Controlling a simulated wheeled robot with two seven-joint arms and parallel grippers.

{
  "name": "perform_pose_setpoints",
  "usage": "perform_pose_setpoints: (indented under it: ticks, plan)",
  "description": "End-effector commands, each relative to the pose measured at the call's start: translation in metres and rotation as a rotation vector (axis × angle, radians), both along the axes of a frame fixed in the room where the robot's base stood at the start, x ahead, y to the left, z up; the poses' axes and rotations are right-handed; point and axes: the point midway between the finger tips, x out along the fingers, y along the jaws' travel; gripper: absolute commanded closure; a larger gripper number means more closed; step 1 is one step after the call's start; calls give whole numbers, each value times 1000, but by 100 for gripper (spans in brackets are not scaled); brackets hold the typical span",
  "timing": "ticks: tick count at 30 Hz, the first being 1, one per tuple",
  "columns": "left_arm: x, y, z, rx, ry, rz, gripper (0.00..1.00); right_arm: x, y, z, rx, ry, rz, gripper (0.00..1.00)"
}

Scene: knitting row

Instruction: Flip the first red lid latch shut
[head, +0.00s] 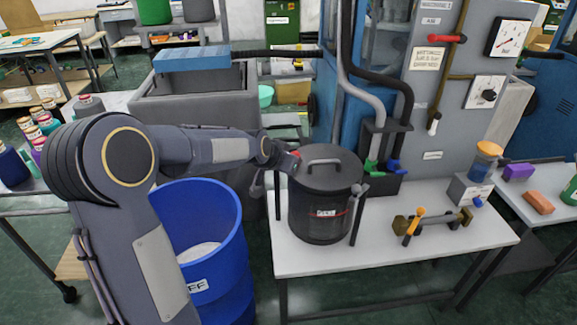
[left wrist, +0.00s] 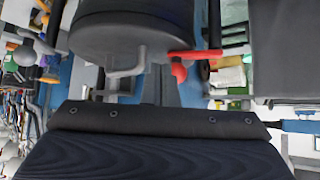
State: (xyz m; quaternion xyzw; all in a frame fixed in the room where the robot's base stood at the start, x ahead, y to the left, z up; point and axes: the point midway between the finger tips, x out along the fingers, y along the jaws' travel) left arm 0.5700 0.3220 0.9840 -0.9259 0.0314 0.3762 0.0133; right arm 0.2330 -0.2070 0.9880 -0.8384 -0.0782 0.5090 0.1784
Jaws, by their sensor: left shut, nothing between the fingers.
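A dark grey drum (head: 320,215) with a lid (head: 325,166) and a raised bar handle stands upright on the white table. A red lid latch (head: 296,154) shows at the lid's left rim, partly covered by my left gripper (head: 284,158). My left gripper is shut and empty, right beside that latch; I cannot tell whether they touch. In the left wrist view the red latch (left wrist: 195,55) sticks out past the drum's edge, with a red ball end. A grey latch (head: 360,190) stands at the drum's right side. My right gripper is out of view.
A blue barrel (head: 225,240) stands left of the white table (head: 300,262). A grey panel with hoses (head: 445,90) rises behind. A dumbbell-shaped fitting with an orange handle (head: 418,215) lies to the right. The table front is clear.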

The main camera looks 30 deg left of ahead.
Motion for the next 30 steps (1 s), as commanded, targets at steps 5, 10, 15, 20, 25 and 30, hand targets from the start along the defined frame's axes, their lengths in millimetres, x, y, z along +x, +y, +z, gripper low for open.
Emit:
perform_pose_setpoints:
  ticks: [5,10,15,20,25,30]
  plan:
    - [-17,-9,20,1,-4,-3,100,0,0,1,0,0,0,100]
    - [-35,-20,41,0,-6,-4,100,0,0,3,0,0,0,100]
    - [-52,-28,59,0,-4,-3,100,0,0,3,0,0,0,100]
    - [-61,-33,67,0,-1,-1,100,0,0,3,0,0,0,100]
    - [-63,-33,70,0,-1,0,100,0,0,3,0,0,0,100]
    - [-63,-33,69,0,-1,0,100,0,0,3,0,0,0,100]
